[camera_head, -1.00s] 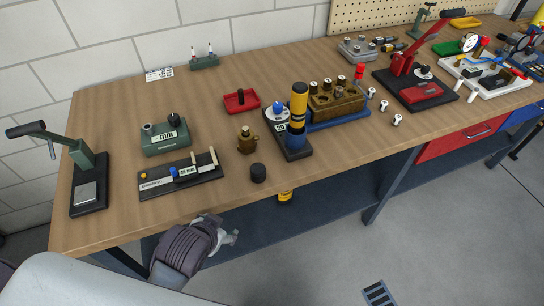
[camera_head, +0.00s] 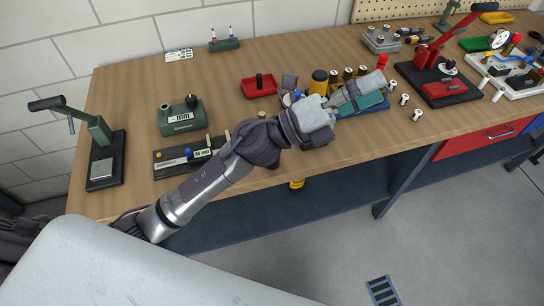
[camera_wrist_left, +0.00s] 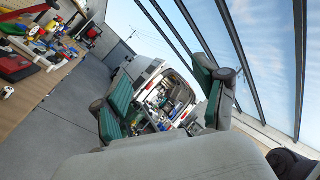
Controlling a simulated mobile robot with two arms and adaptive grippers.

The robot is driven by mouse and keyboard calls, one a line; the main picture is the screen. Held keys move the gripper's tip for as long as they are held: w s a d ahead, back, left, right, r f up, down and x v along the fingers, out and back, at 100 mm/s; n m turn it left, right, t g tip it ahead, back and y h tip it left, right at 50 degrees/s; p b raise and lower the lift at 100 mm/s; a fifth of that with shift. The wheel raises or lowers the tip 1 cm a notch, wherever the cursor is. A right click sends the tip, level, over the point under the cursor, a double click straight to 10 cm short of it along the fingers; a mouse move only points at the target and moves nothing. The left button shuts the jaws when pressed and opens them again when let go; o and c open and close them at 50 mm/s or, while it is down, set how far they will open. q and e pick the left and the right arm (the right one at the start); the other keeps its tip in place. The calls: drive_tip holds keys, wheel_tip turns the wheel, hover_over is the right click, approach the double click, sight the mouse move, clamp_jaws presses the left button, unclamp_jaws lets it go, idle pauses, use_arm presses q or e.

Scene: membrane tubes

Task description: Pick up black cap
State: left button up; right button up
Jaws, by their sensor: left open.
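My left gripper (camera_head: 334,88) is raised over the right-centre of the workbench, in front of the yellow-and-black tube (camera_head: 319,82). It is open, and in the left wrist view its two green-padded fingers (camera_wrist_left: 165,95) stand apart with nothing between them. The short black cap seen earlier near the bench's front edge is hidden now behind my left arm. Another small black cylinder (camera_head: 259,81) stands in the red tray (camera_head: 247,92). My right gripper is not in view.
A green gauge block (camera_head: 180,118), a black plate with a blue knob (camera_head: 172,162) and a lever press (camera_head: 103,160) stand at left. A red press (camera_head: 437,84) stands at right, with small white-ended spools (camera_head: 404,99) nearby. Bare wood (camera_head: 130,92) shows at the back left.

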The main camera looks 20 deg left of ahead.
use_arm(q)
drive_tip(key=s+d+f+m+g+y, duration=0.2)
drive_tip(key=s+d+f+m+g, duration=0.25)
drive_tip(key=m+g, duration=0.65)
wheel_tip(320, 180, down, 8)
drive_tip(key=w+a+m+g+y, duration=0.1)
drive_tip(key=a+m+y, duration=0.2)
drive_tip(key=m+y, duration=0.35)
drive_tip(key=w+a+f+t+y, duration=0.15)
drive_tip(key=w+a+y, duration=0.35)
drive_tip(key=a, duration=0.5)
drive_tip(key=w+a+f+y, duration=0.2)
drive_tip(key=a+y, duration=0.5)
drive_tip(key=a, duration=0.2)
drive_tip(key=shift+m, duration=0.45)
wheel_tip(320, 180, down, 8)
drive_tip(key=shift+w+a+r+p, duration=0.1)
drive_tip(key=shift+a+p, duration=0.05)
drive_tip(key=shift+p, duration=0.95)
drive_tip(key=shift+f+p, duration=0.45)
drive_tip(key=shift+f, duration=0.15)
wheel_tip(320, 180, down, 4)
drive_tip(key=shift+r+p, duration=0.15)
drive_tip(key=shift+p, duration=0.6)
drive_tip(key=shift+w+f, duration=0.1)
drive_tip(key=shift+f, duration=0.3)
